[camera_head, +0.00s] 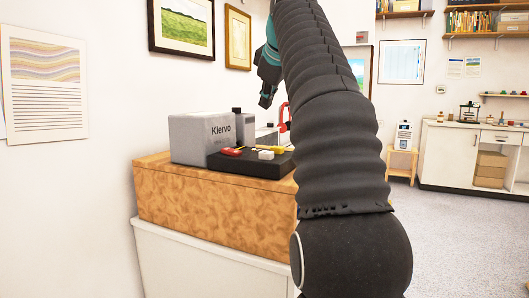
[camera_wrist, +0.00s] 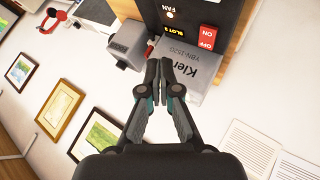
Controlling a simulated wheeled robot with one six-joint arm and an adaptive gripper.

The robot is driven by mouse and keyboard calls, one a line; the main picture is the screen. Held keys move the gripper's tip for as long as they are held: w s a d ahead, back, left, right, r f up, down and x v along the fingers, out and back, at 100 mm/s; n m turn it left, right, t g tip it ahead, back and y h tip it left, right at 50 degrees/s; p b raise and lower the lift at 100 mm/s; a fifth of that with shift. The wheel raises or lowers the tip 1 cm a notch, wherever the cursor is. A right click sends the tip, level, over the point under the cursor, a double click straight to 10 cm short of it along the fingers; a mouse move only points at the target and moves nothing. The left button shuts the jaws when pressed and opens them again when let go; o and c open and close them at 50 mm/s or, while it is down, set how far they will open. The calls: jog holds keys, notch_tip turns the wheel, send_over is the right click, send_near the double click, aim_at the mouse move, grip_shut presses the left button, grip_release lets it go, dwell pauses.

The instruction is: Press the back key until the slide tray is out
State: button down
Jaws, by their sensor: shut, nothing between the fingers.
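A grey slide projector marked Klervo (camera_head: 200,138) stands on a wooden-topped cabinet, with a low black control deck (camera_head: 246,163) along its front. The projector also shows in the wrist view (camera_wrist: 188,72), with part of the black deck (camera_wrist: 195,14) at the top. The deck carries a red ON/OFF switch (camera_wrist: 208,37), a fan knob (camera_wrist: 170,15) and a yellow "SLOT 3" readout (camera_wrist: 174,31). I cannot make out the back key or the slide tray with certainty. My gripper (camera_head: 266,101) is shut and empty, pointing down above the projector, apart from it; it also shows in the wrist view (camera_wrist: 159,66).
Red headphones (camera_wrist: 52,20) sit beyond the projector. Framed prints (camera_head: 181,24) hang on the wall behind. A white counter (camera_head: 455,155) stands at the far right across open floor.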

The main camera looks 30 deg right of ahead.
aim_at(265, 151)
jog(key=shift+f, duration=0.1)
jog(key=shift+f+b, duration=1.85)
jog(key=shift+f, duration=2.45)
jog(key=shift+f, duration=0.1)
jog(key=shift+f, duration=0.3)
jog(key=shift+f+b, duration=0.9)
jog(key=shift+r+p, duration=1.3)
jog(key=shift+p, duration=0.05)
